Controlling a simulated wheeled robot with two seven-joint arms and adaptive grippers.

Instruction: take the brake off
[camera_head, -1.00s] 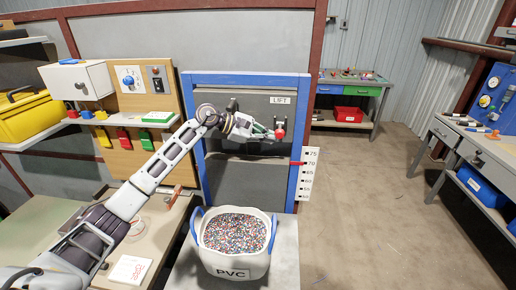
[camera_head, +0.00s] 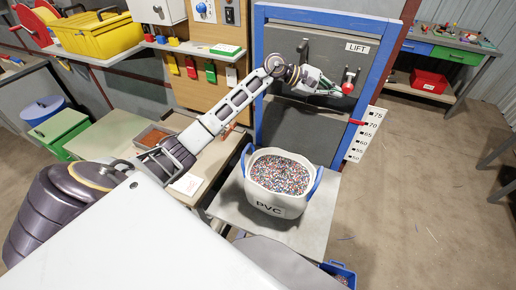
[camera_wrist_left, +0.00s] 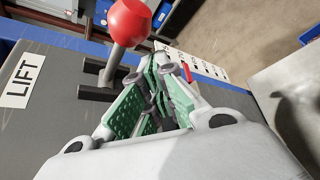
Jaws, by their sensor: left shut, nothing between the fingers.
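A lever with a red ball knob (camera_head: 347,88) stands out from the grey panel (camera_head: 300,125) in a blue frame, under the LIFT label (camera_head: 363,48). In the left wrist view the red knob (camera_wrist_left: 129,20) sits on a grey stem rising from a dark slotted bracket (camera_wrist_left: 98,82). My left gripper (camera_head: 338,90) is just left of the knob in the head view; its green-padded fingers (camera_wrist_left: 165,70) are shut and empty, beside the stem and apart from the knob. A dark handle (camera_head: 303,47) is on the panel further left. Nothing in view is labelled brake. My right gripper is not in view.
A numbered scale (camera_head: 365,135) with a red pointer (camera_head: 357,122) near 70 is at the frame's right side. Open floor (camera_head: 430,180) lies to the right.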

